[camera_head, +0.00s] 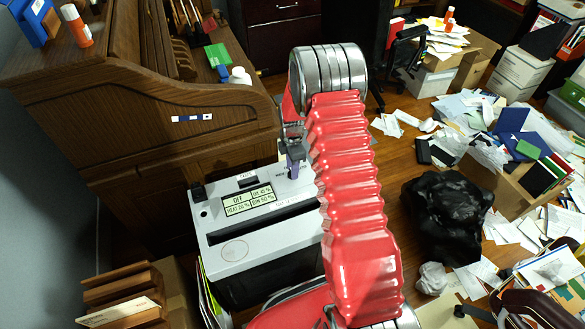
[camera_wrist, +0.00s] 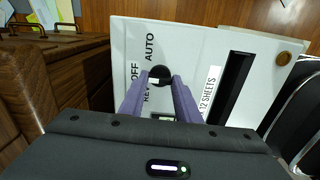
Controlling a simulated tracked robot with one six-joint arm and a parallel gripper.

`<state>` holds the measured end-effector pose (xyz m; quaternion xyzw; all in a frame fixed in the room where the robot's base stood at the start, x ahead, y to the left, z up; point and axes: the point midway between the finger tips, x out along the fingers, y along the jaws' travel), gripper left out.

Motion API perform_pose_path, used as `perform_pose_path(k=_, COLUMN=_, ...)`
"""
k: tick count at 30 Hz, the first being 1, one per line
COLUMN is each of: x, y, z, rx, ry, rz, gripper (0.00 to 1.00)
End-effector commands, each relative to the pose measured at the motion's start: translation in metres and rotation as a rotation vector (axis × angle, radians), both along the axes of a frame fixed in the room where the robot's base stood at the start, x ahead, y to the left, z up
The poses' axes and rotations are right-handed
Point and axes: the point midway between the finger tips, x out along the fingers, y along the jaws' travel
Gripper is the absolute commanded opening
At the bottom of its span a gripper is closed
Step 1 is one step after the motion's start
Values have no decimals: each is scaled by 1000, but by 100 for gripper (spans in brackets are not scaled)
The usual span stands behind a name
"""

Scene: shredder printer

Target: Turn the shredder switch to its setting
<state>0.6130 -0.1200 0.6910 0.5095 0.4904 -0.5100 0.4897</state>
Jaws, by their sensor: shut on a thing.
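The shredder (camera_head: 222,252) is a light grey box with a black slot and a small display, beside the wooden desk. In the wrist view its top (camera_wrist: 212,60) carries the labels OFF, AUTO and REV around a round black switch (camera_wrist: 159,73). My gripper (camera_wrist: 162,82) has its purple fingers closed around the switch, one on each side. A small white mark shows at the switch's lower left; which label it points to is hard to tell. In the head view my gripper (camera_head: 294,166) reaches down at the shredder's back right, and the switch is hidden there.
The wooden desk (camera_head: 150,100) stands close on the left. A black bag (camera_head: 447,215) and scattered papers (camera_head: 480,120) cover the floor on the right. A wooden tray stack (camera_head: 122,295) stands at the lower left.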

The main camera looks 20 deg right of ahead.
Motion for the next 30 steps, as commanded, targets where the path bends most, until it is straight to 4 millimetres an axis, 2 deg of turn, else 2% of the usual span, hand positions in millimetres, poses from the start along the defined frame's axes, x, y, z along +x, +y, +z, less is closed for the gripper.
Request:
perform_pose_path(k=16, x=1, y=-2, z=1, rx=-2, ry=-4, rz=36, gripper=7)
perform_pose_path(k=17, x=1, y=-2, z=1, rx=-2, ry=-4, rz=36, gripper=31)
perform_pose_path(k=24, x=1, y=-1, z=0, rx=-1, ry=-2, rz=36, gripper=48)
perform_pose_path(k=30, x=0, y=-1, z=0, rx=-1, ry=-1, rz=36, gripper=48)
